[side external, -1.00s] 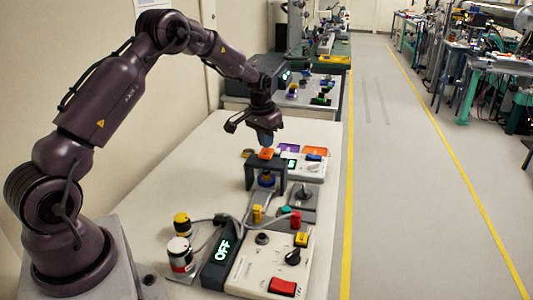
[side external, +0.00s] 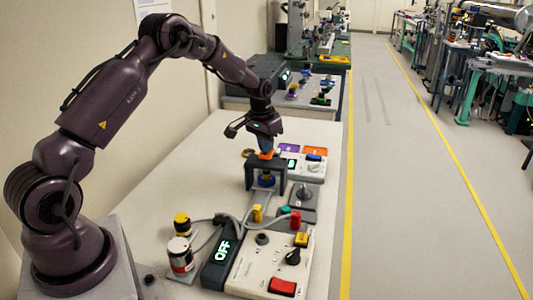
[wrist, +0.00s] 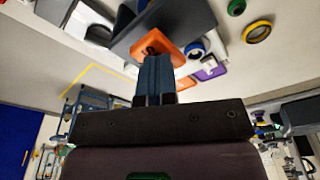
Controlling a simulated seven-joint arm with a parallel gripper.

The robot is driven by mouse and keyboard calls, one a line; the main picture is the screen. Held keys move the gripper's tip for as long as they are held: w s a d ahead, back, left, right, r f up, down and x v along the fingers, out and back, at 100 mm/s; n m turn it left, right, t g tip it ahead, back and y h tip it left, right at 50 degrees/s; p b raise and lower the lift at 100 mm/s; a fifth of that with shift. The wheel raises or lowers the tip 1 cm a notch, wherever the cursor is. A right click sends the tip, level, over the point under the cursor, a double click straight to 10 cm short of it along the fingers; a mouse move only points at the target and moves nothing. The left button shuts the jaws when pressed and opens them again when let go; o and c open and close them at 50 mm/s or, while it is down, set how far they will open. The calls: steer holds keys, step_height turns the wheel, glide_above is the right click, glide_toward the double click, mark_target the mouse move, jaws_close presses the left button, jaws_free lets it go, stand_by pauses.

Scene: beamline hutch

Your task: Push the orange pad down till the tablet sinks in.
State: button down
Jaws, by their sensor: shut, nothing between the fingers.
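The orange pad (side external: 266,156) sits on top of a dark bridge-shaped stand (side external: 280,170). It also shows in the wrist view as an orange square (wrist: 176,54) with a round part near its middle. My gripper (side external: 267,149) is shut and empty, with its blue fingers pointing down over the pad. In the wrist view the fingertips (wrist: 153,57) overlap the pad; I cannot tell whether they press on it. A blue round part (side external: 266,181) shows under the stand. I cannot make out the tablet.
A panel in front has a dark box reading OFF (side external: 223,249), a red switch (side external: 282,287) and knobs. The left part of the bench is clear.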

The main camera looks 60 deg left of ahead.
mark_target(260, 165)
steer(key=shift+f, duration=0.5)
stand_by(0.3)
steer(key=shift+r, duration=3.55)
steer(key=s+d+r+m+t, duration=0.1)
steer(key=s+d+r, duration=0.4)
steer(key=s+d, duration=0.2)
steer(key=s+d+r+m+t, duration=0.1)
steer(key=s+d+r, duration=0.4)
steer(key=s, duration=0.7)
steer(key=s+d+r+m+t, duration=0.1)
steer(key=s+d+r, duration=0.5)
steer(key=s+d, duration=0.3)
steer(key=shift+s+d+t, duration=0.35)
steer(key=shift+d+t, duration=0.05)
steer(key=shift+d, duration=0.2)
steer(key=c, duration=1.8)
jaws_free()
steer(key=shift+c, duration=0.2)
